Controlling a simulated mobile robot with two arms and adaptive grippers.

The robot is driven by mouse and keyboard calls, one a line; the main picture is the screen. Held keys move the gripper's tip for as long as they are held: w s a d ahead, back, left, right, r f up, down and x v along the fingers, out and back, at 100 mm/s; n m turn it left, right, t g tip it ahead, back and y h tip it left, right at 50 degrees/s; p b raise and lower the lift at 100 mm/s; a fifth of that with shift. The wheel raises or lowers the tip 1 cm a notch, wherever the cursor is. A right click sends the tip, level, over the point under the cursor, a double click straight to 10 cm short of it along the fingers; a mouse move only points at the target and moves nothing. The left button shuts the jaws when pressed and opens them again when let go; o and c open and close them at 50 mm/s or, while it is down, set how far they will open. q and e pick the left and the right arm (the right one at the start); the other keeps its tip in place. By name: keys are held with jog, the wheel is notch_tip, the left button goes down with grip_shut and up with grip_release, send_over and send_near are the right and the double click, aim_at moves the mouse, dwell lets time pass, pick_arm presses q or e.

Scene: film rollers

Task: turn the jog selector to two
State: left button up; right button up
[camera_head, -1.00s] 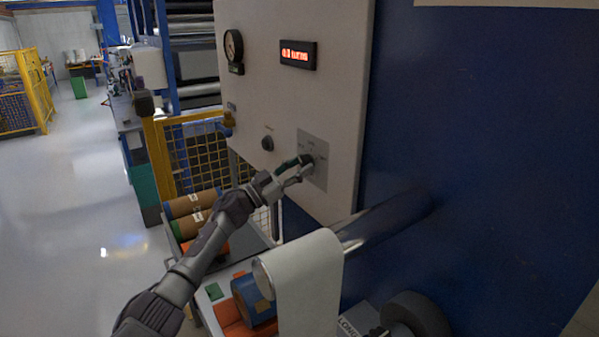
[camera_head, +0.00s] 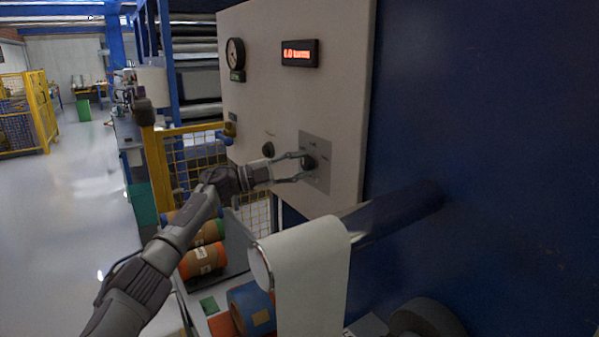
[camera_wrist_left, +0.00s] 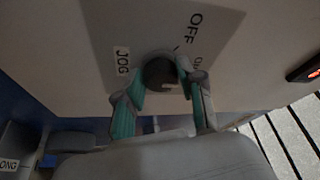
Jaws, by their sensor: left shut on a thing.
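The jog selector is a round dark knob (camera_head: 309,162) on a grey plate (camera_head: 316,143) fixed to the white machine panel. In the left wrist view the knob (camera_wrist_left: 160,72) sits among the labels JOG (camera_wrist_left: 122,61) and OFF, with a third label partly hidden by a finger. My left gripper (camera_head: 303,166) reaches in from the left and is shut on the knob. One finger is above it and one below in the head view. In the left wrist view its green-padded fingers (camera_wrist_left: 160,80) flank the knob. My right gripper is not in view.
A second black knob (camera_head: 268,149), a round gauge (camera_head: 235,53) and a lit red display (camera_head: 300,53) are on the same panel (camera_head: 345,100). Below, a roller with white film (camera_head: 312,275) juts out. Coloured rolls (camera_head: 203,260) lie beneath my left arm. A yellow fence (camera_head: 200,150) stands behind.

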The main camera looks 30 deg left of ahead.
pick_arm(q)
jog(key=m, duration=0.1)
jog(key=m+g, duration=0.1)
jog(key=m, duration=0.1)
jog(key=shift+r+y, duration=0.2)
jog(key=shift+y, duration=0.1)
jog(key=m+g, duration=0.1)
jog(key=m, duration=0.1)
jog(key=shift+r+m+p, duration=0.15)
jog(key=shift+m+p, duration=0.15)
jog(key=shift+p, duration=0.1)
jog(key=m+y, duration=0.1)
jog(key=m, duration=0.2)
jog(key=shift+r+g+p, duration=0.15)
jog(key=shift+g+p, duration=0.15)
jog(key=shift+p, duration=0.1)
jog(key=shift+m+y+p, duration=0.35)
jog(key=shift+m+y, duration=0.45)
jog(key=shift+m, duration=0.3)
jog(key=o, duration=1.1)
jog(key=shift+o, duration=0.2)
